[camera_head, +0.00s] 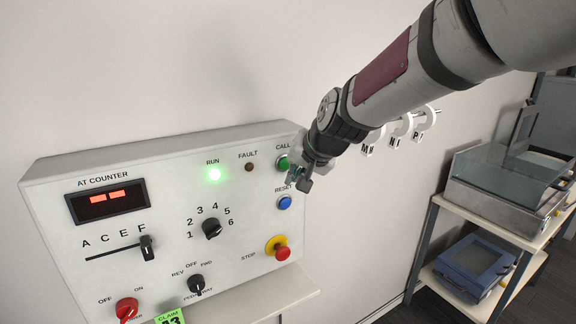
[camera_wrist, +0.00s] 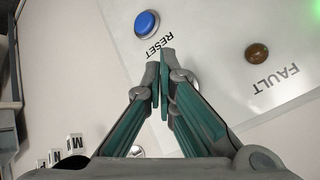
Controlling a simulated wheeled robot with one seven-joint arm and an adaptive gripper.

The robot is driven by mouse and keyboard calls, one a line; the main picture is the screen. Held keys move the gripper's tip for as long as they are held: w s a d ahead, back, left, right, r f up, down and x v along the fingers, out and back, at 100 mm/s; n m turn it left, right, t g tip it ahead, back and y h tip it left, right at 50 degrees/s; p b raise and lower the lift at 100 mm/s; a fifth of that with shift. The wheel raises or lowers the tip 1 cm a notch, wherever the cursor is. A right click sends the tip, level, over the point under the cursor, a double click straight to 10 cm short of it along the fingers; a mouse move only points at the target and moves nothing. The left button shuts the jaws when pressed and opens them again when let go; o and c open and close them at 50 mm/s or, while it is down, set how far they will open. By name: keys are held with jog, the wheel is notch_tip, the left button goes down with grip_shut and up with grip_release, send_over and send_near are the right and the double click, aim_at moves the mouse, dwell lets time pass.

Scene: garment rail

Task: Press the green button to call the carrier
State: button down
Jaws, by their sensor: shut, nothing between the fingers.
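The green CALL button (camera_head: 283,162) is at the upper right of the grey control panel (camera_head: 110,165) in the head view. My gripper (camera_head: 303,184) is shut and empty, beside the panel's right end, its tips just right of and slightly below the green button in the picture. In the wrist view my gripper (camera_wrist: 163,68) points at the panel face near the RESET label. The green button does not show there; the fingers seem to hide it. I cannot tell whether the tips touch the panel.
The blue RESET button (camera_head: 285,203) is just below CALL, and the red STOP button (camera_head: 282,253) is lower. The green RUN lamp (camera_head: 214,175) is lit; the FAULT lamp (camera_head: 249,167) is dark. Lettered white tags (camera_head: 396,142) hang on a rail to the right.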

jog(key=shift+s+d+b, duration=0.2)
jog(key=shift+s+d, duration=0.35)
jog(key=shift+s, duration=0.3)
jog(key=shift+s+d+b, duration=0.15)
jog(key=shift+s+d, duration=0.4)
jog(key=shift+s, duration=0.3)
jog(key=s+d+n+g+h+b, duration=0.1)
jog(key=s+d+h, duration=0.1)
jog(key=s+d, duration=0.7)
jog(key=s+d+g+h, duration=0.1)
jog(key=s+d+h, duration=0.1)
jog(key=s+d, duration=0.8)
jog(key=s+f, duration=0.1)
jog(key=s, duration=0.6)
jog(key=shift+s+d+n+b, duration=0.2)
jog(key=shift+s+n+b, duration=0.2)
jog(key=shift+r, duration=0.1)
dwell(0.8)
